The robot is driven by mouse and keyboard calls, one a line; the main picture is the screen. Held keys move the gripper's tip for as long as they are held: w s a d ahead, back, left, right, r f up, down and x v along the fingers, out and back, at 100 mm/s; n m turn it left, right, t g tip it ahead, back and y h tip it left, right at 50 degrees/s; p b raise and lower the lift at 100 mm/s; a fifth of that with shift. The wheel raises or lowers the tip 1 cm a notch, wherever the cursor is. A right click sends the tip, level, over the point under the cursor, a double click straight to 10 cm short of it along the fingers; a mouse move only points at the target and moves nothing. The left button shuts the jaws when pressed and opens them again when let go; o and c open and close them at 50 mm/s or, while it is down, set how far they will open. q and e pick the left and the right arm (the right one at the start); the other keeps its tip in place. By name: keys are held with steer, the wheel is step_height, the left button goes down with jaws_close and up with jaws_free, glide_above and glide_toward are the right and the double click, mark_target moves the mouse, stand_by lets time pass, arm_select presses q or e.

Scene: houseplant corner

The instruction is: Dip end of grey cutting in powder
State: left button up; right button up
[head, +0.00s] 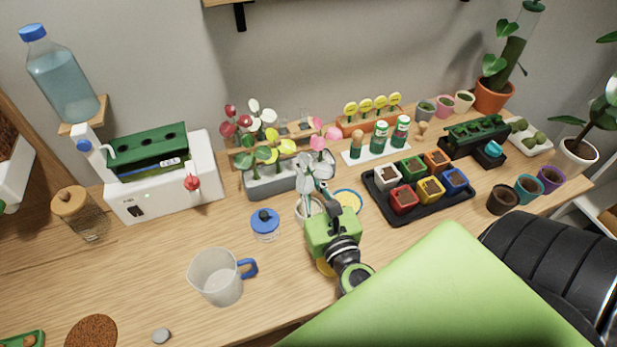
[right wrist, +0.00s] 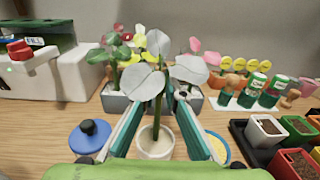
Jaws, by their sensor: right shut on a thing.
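My right gripper (head: 313,190) reaches over the middle of the table and is shut on the grey cutting (head: 306,172). In the right wrist view the cutting's broad grey leaves (right wrist: 143,82) stand above the fingers (right wrist: 159,102), and its green stem points down. The stem's lower end appears over or inside a small white pot (right wrist: 155,146) with pale contents; I cannot tell whether it touches them. The pot also shows in the head view (head: 308,212), partly behind the gripper. Beside it is a blue-rimmed dish of yellow material (right wrist: 218,147), partly hidden. My left gripper is not in view.
A blue-lidded jar (head: 265,224) stands left of the pot, and a clear jug (head: 217,277) nearer the front. A grey stand (head: 270,182) with other cuttings is behind. A black tray of colored pots (head: 418,205) is to the right.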

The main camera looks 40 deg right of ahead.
steer(key=shift+f+b, duration=0.35)
steer(key=shift+f, duration=0.2)
stand_by(1.1)
step_height(320, 180, up, 7)
steer(key=p, duration=0.7)
steer(key=shift+r, duration=0.15)
stand_by(0.3)
